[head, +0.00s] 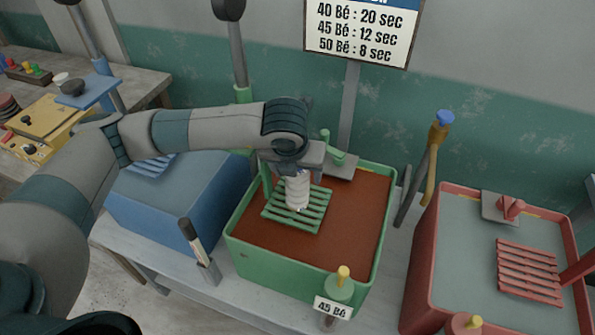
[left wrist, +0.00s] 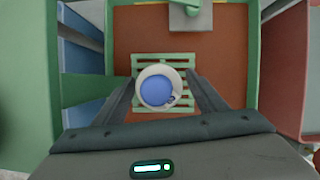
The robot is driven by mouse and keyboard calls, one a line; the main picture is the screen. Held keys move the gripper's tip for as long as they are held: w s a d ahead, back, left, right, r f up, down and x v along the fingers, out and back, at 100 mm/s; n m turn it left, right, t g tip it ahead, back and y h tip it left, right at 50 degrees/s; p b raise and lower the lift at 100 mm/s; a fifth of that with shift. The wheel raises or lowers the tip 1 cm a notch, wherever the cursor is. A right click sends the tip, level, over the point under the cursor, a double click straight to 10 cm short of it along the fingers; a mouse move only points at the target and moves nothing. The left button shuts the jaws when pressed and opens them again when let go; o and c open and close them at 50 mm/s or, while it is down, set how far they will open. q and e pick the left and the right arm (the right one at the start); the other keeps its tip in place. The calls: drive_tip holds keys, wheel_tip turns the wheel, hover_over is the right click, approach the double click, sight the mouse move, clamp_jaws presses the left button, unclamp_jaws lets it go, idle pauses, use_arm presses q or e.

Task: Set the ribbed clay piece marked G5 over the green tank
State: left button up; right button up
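The white ribbed clay piece (head: 297,191) is upright at the green slatted rack (head: 313,217) of the green tank (head: 310,277). In the left wrist view the piece (left wrist: 142,78) shows from above as a pale ring with a blue inside and a small dark mark, too small to read. The rack (left wrist: 147,58) lies below it. My left gripper (head: 296,172) is above the tank, with its fingers (left wrist: 160,80) on both sides of the piece, closed on it. I cannot tell whether the piece touches the rack. My right gripper is not in view.
A blue tank (head: 190,203) stands left and a red tank (head: 470,262) with a red rack (head: 528,272) stands right. The green tank holds brown liquid and has a "45 Bé" tag (head: 332,308). A sign (head: 362,30) stands behind.

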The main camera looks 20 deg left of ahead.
use_arm(q)
drive_tip(key=shift+r, duration=0.15)
drive_tip(key=shift+s+r, duration=0.1)
drive_tip(key=shift+r, duration=0.05)
drive_tip(key=b+v, duration=0.4)
drive_tip(key=v, duration=0.7)
drive_tip(key=shift+r, duration=0.3)
